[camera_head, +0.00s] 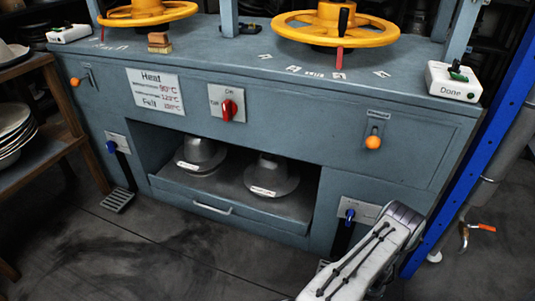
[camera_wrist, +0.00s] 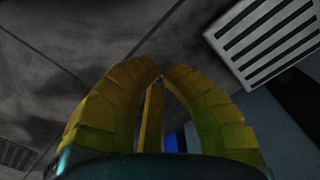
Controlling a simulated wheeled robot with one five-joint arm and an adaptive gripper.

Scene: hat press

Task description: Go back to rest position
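My arm (camera_head: 365,258) reaches in from the lower right of the head view, in front of the right end of the grey hat press (camera_head: 290,90). My gripper is hidden behind the arm there. In the wrist view my gripper (camera_wrist: 161,76) shows as curved yellow fingers that bend together at the tips. It looks shut, with nothing seen between the tips. Dark floor (camera_wrist: 70,50) lies beyond the fingers. A slotted metal pedal plate (camera_wrist: 265,40) is at the upper right of the wrist view, apart from the fingers.
A blue post (camera_head: 480,140) stands right of my arm. The press has a blue-knobbed lever (camera_head: 349,215) beside my arm and a pedal (camera_head: 118,200) on the left. The floor (camera_head: 150,260) in front is clear at left.

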